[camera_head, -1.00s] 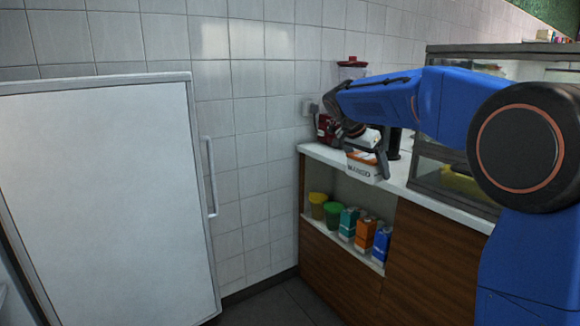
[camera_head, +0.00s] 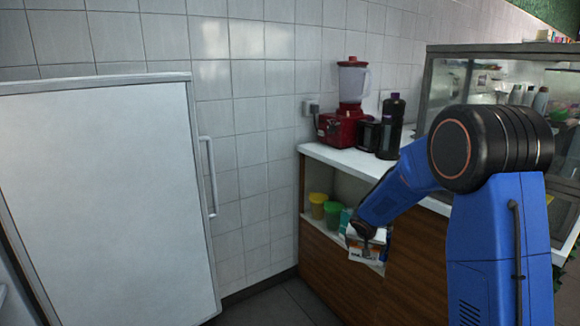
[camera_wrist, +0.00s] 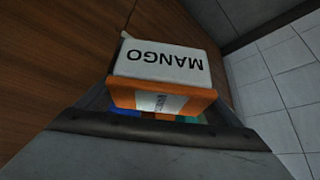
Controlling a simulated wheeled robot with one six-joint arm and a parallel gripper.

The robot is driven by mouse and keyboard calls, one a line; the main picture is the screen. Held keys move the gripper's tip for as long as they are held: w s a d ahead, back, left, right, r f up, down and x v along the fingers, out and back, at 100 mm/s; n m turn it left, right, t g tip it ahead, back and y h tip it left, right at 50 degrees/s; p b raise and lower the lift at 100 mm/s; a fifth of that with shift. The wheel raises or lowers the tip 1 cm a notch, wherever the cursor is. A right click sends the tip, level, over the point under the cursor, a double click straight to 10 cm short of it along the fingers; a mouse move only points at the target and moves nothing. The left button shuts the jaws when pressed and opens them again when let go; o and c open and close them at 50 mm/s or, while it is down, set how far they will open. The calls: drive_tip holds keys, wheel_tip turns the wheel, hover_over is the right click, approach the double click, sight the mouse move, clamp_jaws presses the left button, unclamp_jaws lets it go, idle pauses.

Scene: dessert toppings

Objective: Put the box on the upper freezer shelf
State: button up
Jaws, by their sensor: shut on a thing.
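The mango box (camera_head: 366,257), white and orange with a MANGO label, is held in front of the wooden counter, below the countertop. In the wrist view the box (camera_wrist: 160,60) fills the middle, its lettering upside down. My gripper (camera_head: 368,243) is shut on it; the fingers beside it are dark and hard to make out in the wrist view. The white freezer (camera_head: 110,200) stands at the left, its door looking closed, with a vertical handle (camera_head: 210,178) on the right edge. Its shelves are hidden.
The counter (camera_head: 330,258) has an open niche with yellow (camera_head: 318,205) and green tubs (camera_head: 333,213) and cartons partly hidden by my arm. A red blender (camera_head: 350,110) and dark bottles stand on top. The floor between freezer and counter is clear.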

drive_tip(key=shift+n, duration=0.5)
drive_tip(key=f, duration=0.5)
drive_tip(key=shift+w+d, duration=0.25)
drive_tip(key=shift+w, duration=0.1)
drive_tip(key=shift+c, duration=0.2)
